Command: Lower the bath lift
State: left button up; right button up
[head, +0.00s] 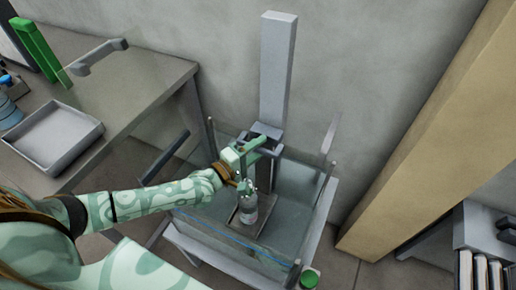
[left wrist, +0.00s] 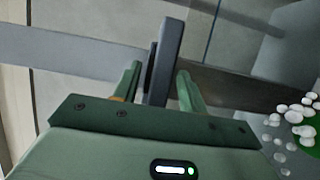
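The bath lift has a tall grey column (head: 277,70) standing behind a clear-walled bath (head: 310,200). A bottle (head: 249,208) stands upright on the lift's small tray (head: 262,229) inside the bath. My left gripper (head: 265,148) is at the lift's dark carriage, above the bottle. In the left wrist view, a dark upright bar (left wrist: 163,60) lies between its two green fingers (left wrist: 160,82). Narrow gaps show beside the bar, so the fingers look open around it. The gripper hides part of the carriage. My right gripper is not in view.
A metal table (head: 135,95) on the left holds an empty grey tray (head: 55,135) and a green upright part (head: 36,48). A green button (head: 310,278) sits at the bath's front right corner. A tan panel (head: 425,140) and a rack (head: 485,240) stand right. White beads (left wrist: 297,112) show in the wrist view.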

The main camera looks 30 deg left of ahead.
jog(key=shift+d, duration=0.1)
pick_arm(q)
jog(key=shift+r, duration=0.3)
notch_tip(320, 180, up, 3)
jog(key=shift+w+f+p, duration=0.1)
jog(key=shift+p, duration=0.9)
jog(key=s+d+r+p, duration=0.2)
jog(key=s+r+p, duration=0.2)
jog(key=s, duration=0.2)
jog(key=s+d+r+p, duration=0.3)
jog(key=s+r+p, duration=0.1)
jog(key=s, duration=0.3)
jog(key=shift+d+r+p, duration=0.3)
jog(key=shift+r+p, duration=0.05)
jog(key=shift+r, duration=0.45)
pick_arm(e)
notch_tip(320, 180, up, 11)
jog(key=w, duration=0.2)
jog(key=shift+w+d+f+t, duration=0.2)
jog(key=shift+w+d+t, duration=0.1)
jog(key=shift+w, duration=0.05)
